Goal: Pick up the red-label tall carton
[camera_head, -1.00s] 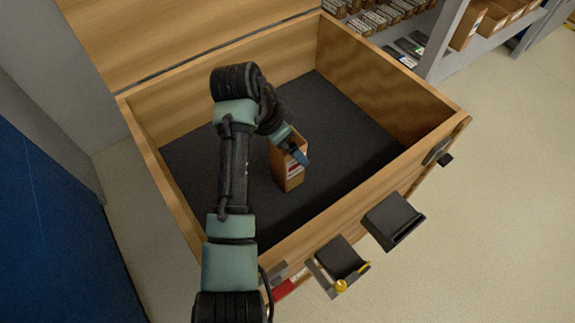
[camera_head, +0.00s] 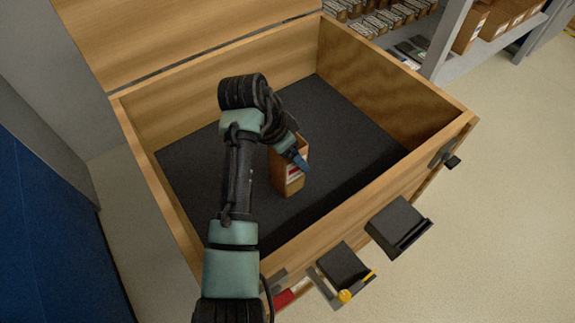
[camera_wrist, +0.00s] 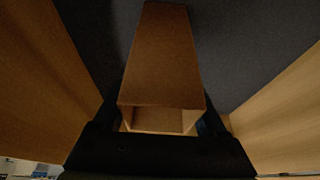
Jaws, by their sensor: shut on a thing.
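The red-label tall carton (camera_head: 289,178) is brown cardboard with a red and white label on its side. It stands about upright inside the wooden cart, over the dark floor. My gripper (camera_head: 297,156) is at its top end, with a blue finger showing against the near side. In the wrist view the carton (camera_wrist: 160,60) runs away from my gripper (camera_wrist: 165,122), its open top between the two fingers. My gripper is shut on it. I cannot tell whether the carton's base touches the floor.
Wooden walls of the cart (camera_head: 390,82) surround the carton, and the lid (camera_head: 160,35) stands open behind. The dark cart floor (camera_head: 350,125) is otherwise clear. A shelf with several boxes (camera_head: 470,28) stands at the upper right. Black latches (camera_head: 397,222) hang outside the front wall.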

